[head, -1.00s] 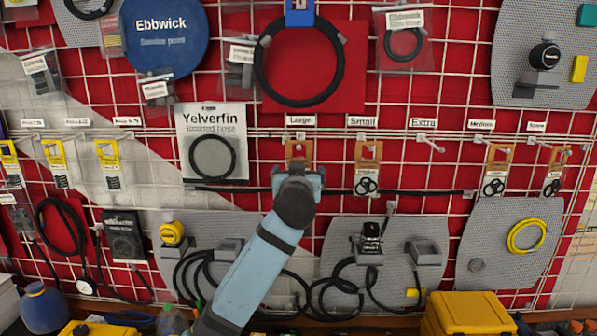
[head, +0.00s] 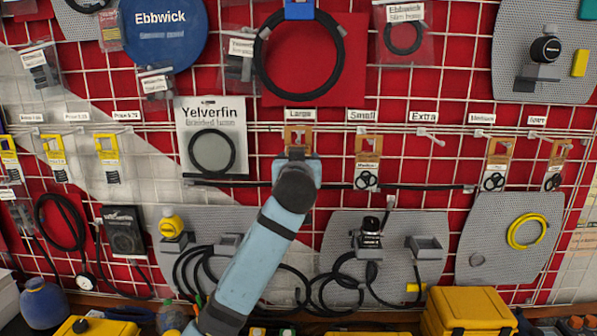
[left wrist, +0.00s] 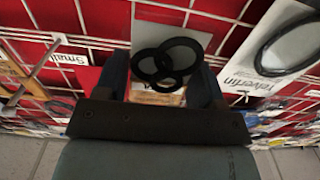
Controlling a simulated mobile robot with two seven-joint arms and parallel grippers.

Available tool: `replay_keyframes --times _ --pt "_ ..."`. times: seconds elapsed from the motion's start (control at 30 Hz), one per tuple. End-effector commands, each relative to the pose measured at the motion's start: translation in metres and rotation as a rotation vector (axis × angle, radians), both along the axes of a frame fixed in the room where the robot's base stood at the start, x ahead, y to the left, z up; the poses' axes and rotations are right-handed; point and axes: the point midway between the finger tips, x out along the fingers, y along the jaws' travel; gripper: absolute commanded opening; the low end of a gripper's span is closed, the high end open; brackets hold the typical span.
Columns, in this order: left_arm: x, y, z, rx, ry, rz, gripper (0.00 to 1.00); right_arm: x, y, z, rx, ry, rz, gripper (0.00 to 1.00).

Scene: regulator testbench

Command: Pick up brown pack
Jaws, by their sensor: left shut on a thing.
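The brown pack (head: 298,137) is a brown card with black rings, just under the "Large" label on the wire grid wall. My left gripper (head: 297,157) reaches up from below and is shut on it; the gripper hides the pack's lower part in the head view. In the left wrist view, the pack's black rings (left wrist: 168,62) and a bit of its brown card show between the two fingers (left wrist: 162,85). Whether the pack is still on its hook cannot be told. My right gripper is not in view.
The Yelverfin hose pack (head: 211,140) hangs close on the left. Another brown pack (head: 367,163) hangs to the right under "Small". A large black ring (head: 299,57) hangs above. Grey panels with cables and a yellow case (head: 468,310) are below.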

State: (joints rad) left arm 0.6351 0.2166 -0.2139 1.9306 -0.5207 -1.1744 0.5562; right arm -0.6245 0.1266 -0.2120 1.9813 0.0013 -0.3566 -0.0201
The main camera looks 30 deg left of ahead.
Motion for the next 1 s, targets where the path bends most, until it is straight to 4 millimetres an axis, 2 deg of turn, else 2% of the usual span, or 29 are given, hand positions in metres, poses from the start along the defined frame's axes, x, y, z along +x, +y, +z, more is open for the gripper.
replay_keyframes --times 0.07,0.27,0.5,0.6,0.8,1.0 --pt "-0.014 -0.008 -0.006 -0.003 0.002 -0.004 0.41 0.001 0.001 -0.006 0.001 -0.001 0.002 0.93" --pt "-0.056 -0.028 -0.007 -0.004 0.000 -0.005 0.41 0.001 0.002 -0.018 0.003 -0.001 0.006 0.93" --pt "-0.115 -0.057 -0.006 -0.004 0.000 -0.005 0.41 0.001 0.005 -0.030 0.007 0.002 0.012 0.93" --pt "-0.133 -0.065 -0.005 -0.004 0.000 -0.004 0.41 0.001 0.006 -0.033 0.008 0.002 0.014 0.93" --pt "-0.153 -0.075 -0.004 0.000 0.003 -0.003 0.41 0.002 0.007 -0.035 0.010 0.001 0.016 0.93" --pt "-0.158 -0.077 -0.003 0.001 0.003 -0.002 0.41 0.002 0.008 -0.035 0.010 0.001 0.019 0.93"
